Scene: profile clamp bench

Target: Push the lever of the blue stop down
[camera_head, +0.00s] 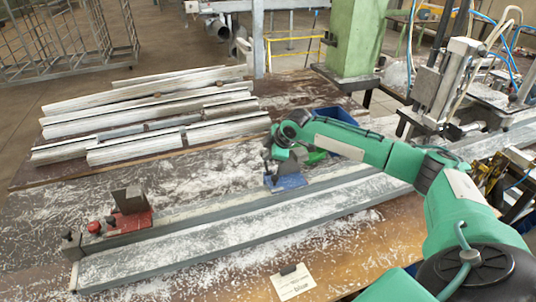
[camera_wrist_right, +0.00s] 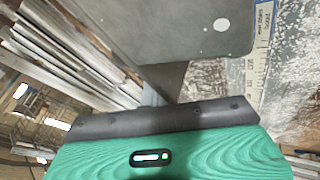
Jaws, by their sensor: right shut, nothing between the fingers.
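The blue stop (camera_head: 288,182) sits on the long metal profile rail near the middle of the head view. My right gripper (camera_head: 279,171) is shut and empty, right over the blue stop's left side. The wrist and gripper hide most of the stop's upper part, so its lever cannot be made out, nor whether the fingers touch it. In the right wrist view a large grey plate (camera_wrist_right: 180,28) fills the top; I cannot tell which part it is. My left gripper is not in view.
A red stop (camera_head: 132,220) with a grey block stands at the rail's left end. Several pale profiles (camera_head: 150,105) lie on the table behind. A blue bin (camera_head: 335,116) is behind my right forearm. A paper card (camera_head: 293,282) lies at the front edge.

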